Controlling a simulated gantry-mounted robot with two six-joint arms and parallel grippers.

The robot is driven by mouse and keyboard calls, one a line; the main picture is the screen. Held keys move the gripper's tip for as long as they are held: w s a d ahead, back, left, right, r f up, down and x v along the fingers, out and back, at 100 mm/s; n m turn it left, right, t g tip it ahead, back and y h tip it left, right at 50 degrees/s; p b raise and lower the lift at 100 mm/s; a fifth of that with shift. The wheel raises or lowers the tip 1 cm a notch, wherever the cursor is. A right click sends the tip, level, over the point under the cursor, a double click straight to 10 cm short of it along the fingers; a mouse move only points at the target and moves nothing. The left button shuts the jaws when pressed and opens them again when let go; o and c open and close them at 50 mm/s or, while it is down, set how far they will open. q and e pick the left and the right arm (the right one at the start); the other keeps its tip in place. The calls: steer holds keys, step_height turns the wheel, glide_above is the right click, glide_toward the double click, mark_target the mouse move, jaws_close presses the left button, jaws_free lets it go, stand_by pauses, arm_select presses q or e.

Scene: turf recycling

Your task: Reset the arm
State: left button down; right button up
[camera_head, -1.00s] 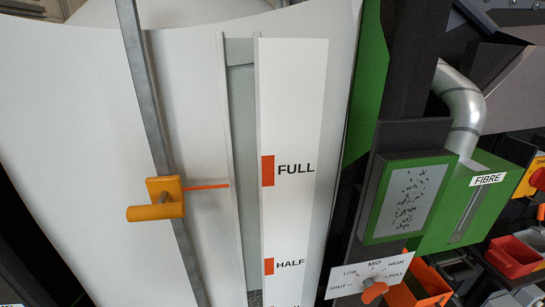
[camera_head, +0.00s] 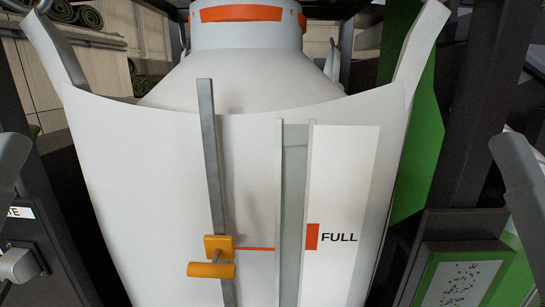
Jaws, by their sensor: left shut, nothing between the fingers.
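A pale grey link of my right arm (camera_head: 524,178) shows at the right edge. My right gripper is not in view.
A large white bag (camera_head: 130,190) fills the middle, with a FULL scale strip (camera_head: 342,190) on its front. An orange marker (camera_head: 212,269) sits on a grey vertical bar (camera_head: 209,140). A green-framed panel (camera_head: 455,280) is at lower right, a labelled panel (camera_head: 20,212) at lower left.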

step_height(320, 180, up, 16)
steer(key=p, duration=1.3)
steer(key=shift+f, duration=0.1)
stand_by(1.5)
step_height(320, 180, down, 55)
steer(key=b, duration=5.5)
